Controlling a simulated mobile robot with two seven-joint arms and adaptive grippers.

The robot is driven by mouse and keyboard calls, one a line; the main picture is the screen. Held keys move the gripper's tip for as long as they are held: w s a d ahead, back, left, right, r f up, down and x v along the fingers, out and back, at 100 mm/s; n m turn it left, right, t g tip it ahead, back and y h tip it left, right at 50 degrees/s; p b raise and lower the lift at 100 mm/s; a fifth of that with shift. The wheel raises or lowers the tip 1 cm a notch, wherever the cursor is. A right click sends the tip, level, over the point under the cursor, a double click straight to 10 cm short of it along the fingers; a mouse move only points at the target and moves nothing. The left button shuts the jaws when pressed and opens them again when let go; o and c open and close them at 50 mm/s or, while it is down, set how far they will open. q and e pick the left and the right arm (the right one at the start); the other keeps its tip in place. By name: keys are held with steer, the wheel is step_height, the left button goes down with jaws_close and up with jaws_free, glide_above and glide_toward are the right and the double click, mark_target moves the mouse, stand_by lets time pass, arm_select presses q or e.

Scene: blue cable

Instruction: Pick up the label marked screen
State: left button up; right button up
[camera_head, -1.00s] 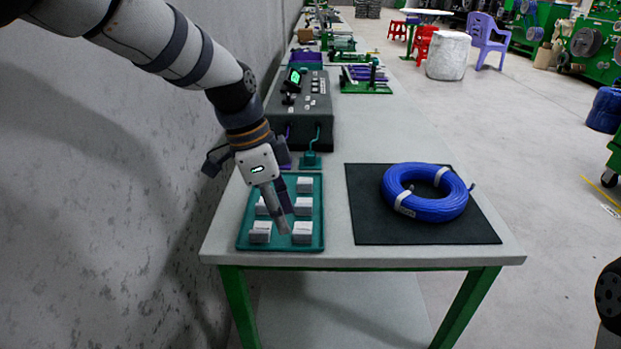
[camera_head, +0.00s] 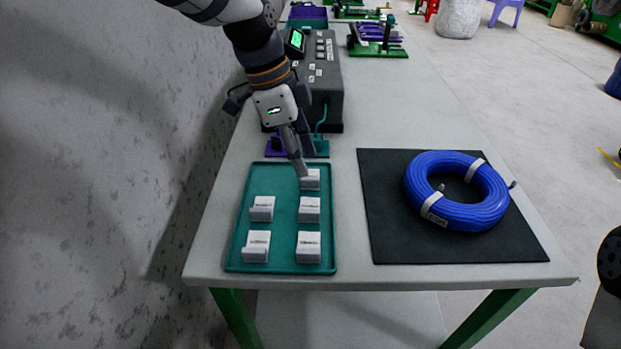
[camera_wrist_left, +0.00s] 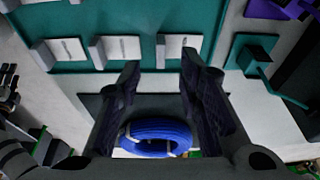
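A teal tray (camera_head: 285,215) near the table's left front holds several white label stacks in two columns. Their print is too small to read, so I cannot tell which is marked screen. My left gripper (camera_head: 303,170) points down at the back right label stack (camera_head: 311,182), partly covering it in the head view. In the left wrist view the two dark fingers (camera_wrist_left: 160,66) are apart with nothing between them. A white label stack (camera_wrist_left: 178,45) shows just beyond the fingertips, with others (camera_wrist_left: 122,47) beside it on the tray.
A blue cable coil (camera_head: 458,212) with white ties lies on a black mat (camera_head: 400,245) to the right of the tray. A dark grey machine (camera_head: 322,85) stands behind the tray. A wall (camera_head: 90,150) runs along the left. Bare tabletop shows between tray and mat.

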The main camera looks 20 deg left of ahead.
mark_target(310, 178)
arm_select(q)
steer(key=x, duration=0.4)
steer(key=shift+w+d+f, duration=0.1)
steer(key=shift+d+f, duration=0.05)
steer(key=shift+f, duration=0.2)
steer(key=shift+c, duration=0.6)
jaws_close()
steer(key=shift+r, duration=0.1)
